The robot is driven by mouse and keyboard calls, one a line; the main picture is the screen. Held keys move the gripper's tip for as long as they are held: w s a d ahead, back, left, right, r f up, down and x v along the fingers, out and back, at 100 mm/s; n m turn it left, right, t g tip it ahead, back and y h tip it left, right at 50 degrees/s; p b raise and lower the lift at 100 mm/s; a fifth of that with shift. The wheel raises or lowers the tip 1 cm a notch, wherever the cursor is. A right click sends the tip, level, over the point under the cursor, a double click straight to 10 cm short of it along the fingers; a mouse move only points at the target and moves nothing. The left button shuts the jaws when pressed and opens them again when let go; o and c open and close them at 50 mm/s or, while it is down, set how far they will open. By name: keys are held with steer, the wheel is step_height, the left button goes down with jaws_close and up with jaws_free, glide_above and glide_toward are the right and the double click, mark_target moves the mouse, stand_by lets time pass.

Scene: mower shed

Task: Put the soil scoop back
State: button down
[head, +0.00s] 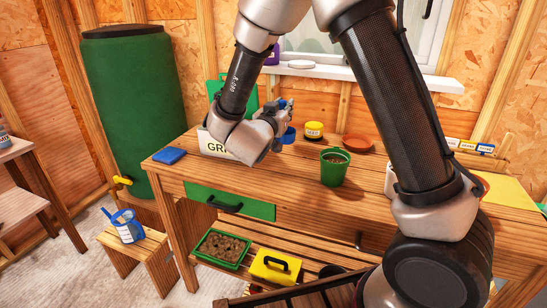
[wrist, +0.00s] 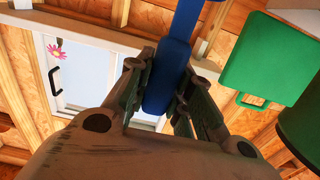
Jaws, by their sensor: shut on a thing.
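My gripper (wrist: 160,85) is shut on the blue handle of the soil scoop (wrist: 183,22). A white box (head: 215,146) with a label starting "GR" stands just left of and behind my gripper, partly hidden by my wrist.
A green barrel (head: 130,100) stands left. The bench's front middle is clear.

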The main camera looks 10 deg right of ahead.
mark_target(281, 141)
step_height(281, 141, down, 10)
steer(key=shift+a+r, duration=0.15)
stand_by(0.4)
steer(key=c, duration=1.3)
jaws_free()
steer(key=shift+s+a, duration=0.15)
steer(key=shift+s, duration=0.05)
steer(key=v, duration=1.1)
steer(key=shift+s, duration=0.2)
steer(key=shift+a, duration=0.15)
